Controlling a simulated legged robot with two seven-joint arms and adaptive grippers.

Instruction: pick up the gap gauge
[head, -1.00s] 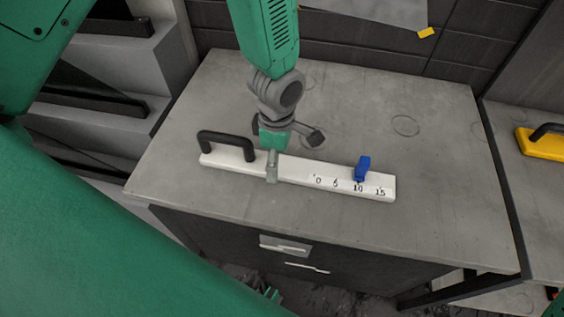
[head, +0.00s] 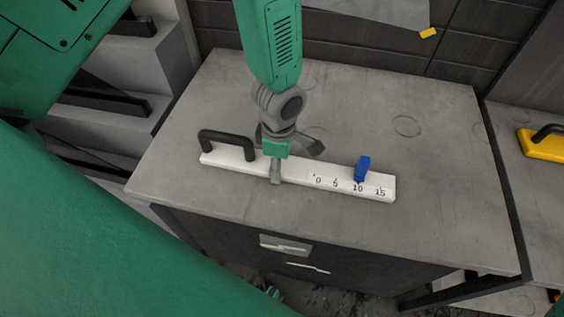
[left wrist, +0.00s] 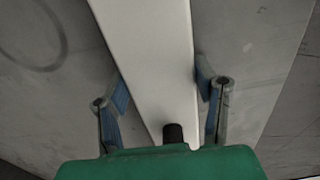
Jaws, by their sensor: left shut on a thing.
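The gap gauge (head: 300,177) is a long white bar with a black handle at its left end, a blue slider (head: 363,168) and the marks 0, 5, 10 and 15 toward its right end. It lies on the grey cabinet top. My left gripper (head: 276,172) is over the bar between the handle and the marks, shut across its width. In the left wrist view the white bar (left wrist: 150,50) runs between the two fingers (left wrist: 163,95), and part of the black handle shows at the bottom.
The grey cabinet top (head: 420,220) is clear around the gauge. A yellow tool with a black handle (head: 542,145) lies on a surface at the right. A dark tiled wall (head: 490,30) stands behind, with a small yellow piece (head: 428,33) near it.

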